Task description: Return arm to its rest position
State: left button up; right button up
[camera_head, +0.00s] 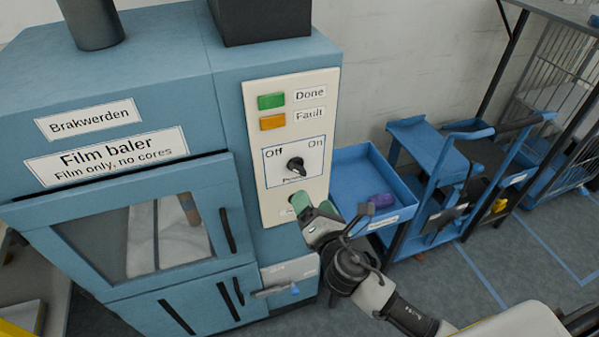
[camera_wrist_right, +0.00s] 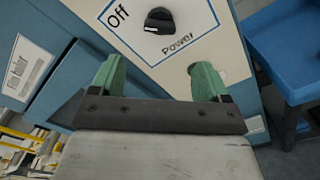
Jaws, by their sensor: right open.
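My right arm (camera_head: 385,300) reaches in from the lower right in the head view. Its gripper (camera_head: 312,205) is at the lower part of the film baler's control panel (camera_head: 258,150), below the power knob (camera_head: 295,164). In the right wrist view the gripper (camera_wrist_right: 158,82) has its two green fingers apart with nothing between them. The black knob also shows there (camera_wrist_right: 160,20), beyond the fingertips. A small round button (camera_wrist_right: 219,71) shows beside the right finger, partly hidden by it. My left gripper is not in view.
The blue film baler (camera_head: 225,85) has a shut windowed door (camera_head: 75,255) with pale material behind it. A blue cart (camera_head: 425,145) and wire cage (camera_head: 548,90) stand farther right. Floor (camera_head: 480,275) is open there.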

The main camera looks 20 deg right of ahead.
jog(key=s+d+f+m+g+b, duration=0.1)
jog(key=s+d+f+m+g, duration=0.2)
jog(key=f, duration=0.8)
jog(key=s+d+f+m+g+h, duration=0.1)
jog(key=s+f+m+g, duration=0.3)
jog(key=f, duration=0.8)
jog(key=s+d+f+m+g+b, duration=0.15)
jog(key=s+f+m, duration=0.3)
jog(key=f, duration=0.65)
jog(key=s+f+m+g, duration=0.4)
jog(key=s+f+m, duration=0.3)
jog(key=s, duration=0.8)
jog(key=s+f+m+g, duration=0.4)
jog(key=s+f+m, duration=0.2)
jog(key=s+f, duration=0.5)
jog(key=s, duration=0.4)
jog(key=shift+d+m, duration=0.35)
jog(key=shift+g, duration=0.25)
jog(key=shift+c, duration=0.2)
